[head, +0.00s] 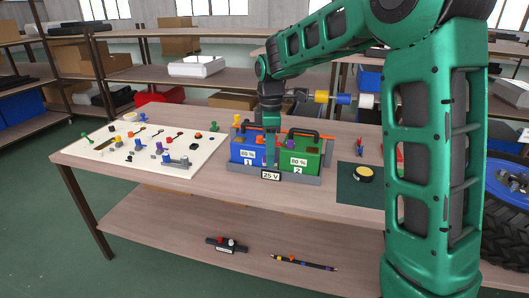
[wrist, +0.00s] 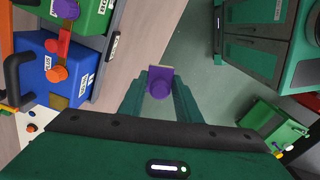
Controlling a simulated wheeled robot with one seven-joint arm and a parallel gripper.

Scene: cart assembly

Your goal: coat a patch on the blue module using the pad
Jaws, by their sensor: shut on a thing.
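The blue module (head: 248,152), marked 80 % and 1, sits on the table in a grey tray (head: 309,180), left of the green module (head: 307,157). In the wrist view the blue module (wrist: 62,70) is at the left, with an orange link and terminals on it. In the wrist view my gripper (wrist: 162,98) is shut on a small purple-handled piece with a tan edge, which looks like the pad (wrist: 159,86). I cannot see a coated patch.
A yellow-topped black pot (head: 364,174) stands on a dark mat (head: 350,192) at right. A white board (head: 135,160) with small parts lies at left. A 25 V display (head: 271,176) is at the tray's front. Black handles (head: 300,134) rise above the modules.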

